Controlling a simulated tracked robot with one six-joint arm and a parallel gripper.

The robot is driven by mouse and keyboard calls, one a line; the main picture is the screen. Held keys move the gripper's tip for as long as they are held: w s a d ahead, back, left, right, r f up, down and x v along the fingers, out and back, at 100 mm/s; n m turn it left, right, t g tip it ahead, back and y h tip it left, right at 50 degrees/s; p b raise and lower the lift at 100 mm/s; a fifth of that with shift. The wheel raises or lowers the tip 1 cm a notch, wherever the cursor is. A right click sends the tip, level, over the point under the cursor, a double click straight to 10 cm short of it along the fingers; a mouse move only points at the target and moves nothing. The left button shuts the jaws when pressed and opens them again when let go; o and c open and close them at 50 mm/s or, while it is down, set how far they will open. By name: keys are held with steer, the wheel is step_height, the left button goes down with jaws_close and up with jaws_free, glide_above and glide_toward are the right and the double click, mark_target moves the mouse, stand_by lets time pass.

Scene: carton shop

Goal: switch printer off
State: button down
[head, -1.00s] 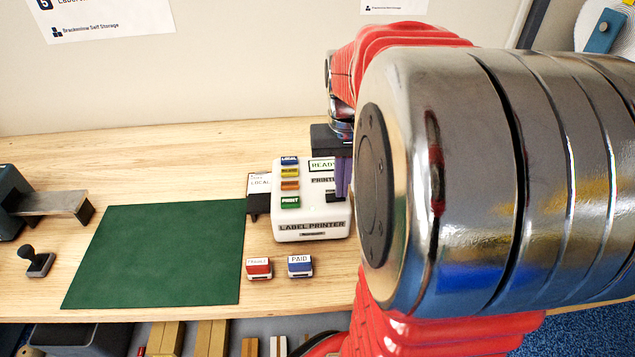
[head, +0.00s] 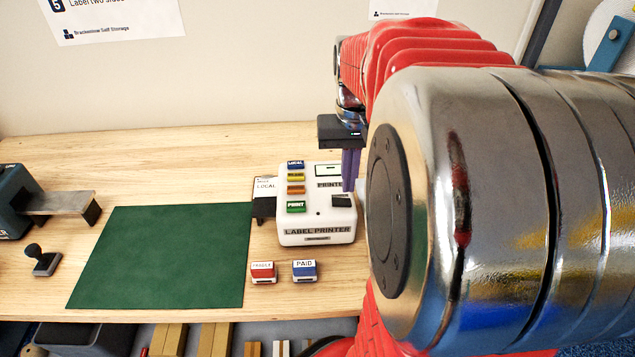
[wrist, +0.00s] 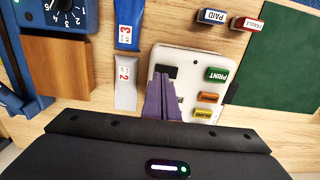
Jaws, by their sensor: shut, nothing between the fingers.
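The white label printer (head: 318,236) stands on the bench right of the green mat. Its small display (head: 328,170) looks blank, with no lettering to be seen. A black switch (head: 341,201) lies on its top at the right; it also shows in the wrist view (wrist: 167,72). A green PRINT button (head: 296,207) sits left of the switch, below several smaller coloured buttons. My gripper (head: 348,188) is shut and empty, its purple fingers pointing down just above the switch. In the wrist view the closed fingertips (wrist: 162,80) are close by the switch; I cannot tell whether they touch it.
A red stamp (head: 263,271) and a blue PAID stamp (head: 304,270) stand in front of the printer. The green mat (head: 165,255) is bare. A wooden block (wrist: 57,65) and two labelled packets (wrist: 128,25) lie on the printer's other side.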

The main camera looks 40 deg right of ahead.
mark_target(347, 200)
steer(key=shift+r, duration=1.8)
steer(key=shift+w+d+f, duration=0.15)
steer(key=shift+w+f, duration=0.1)
steer(key=shift+f, duration=0.15)
steer(key=shift+s+a+f+t+h, duration=0.2)
steer(key=shift+a+f+t+h, duration=0.15)
steer(key=shift+a+f, duration=0.35)
steer(key=s+a+n+t, duration=0.2)
steer(key=a+n, duration=0.1)
steer(key=a, duration=0.8)
steer(key=s+a+n+t, duration=0.2)
steer(key=a+n+t, duration=0.1)
steer(key=a, duration=0.8)
steer(key=shift+r+n, duration=0.15)
steer(key=shift+n, duration=0.25)
steer(key=shift+s, duration=0.1)
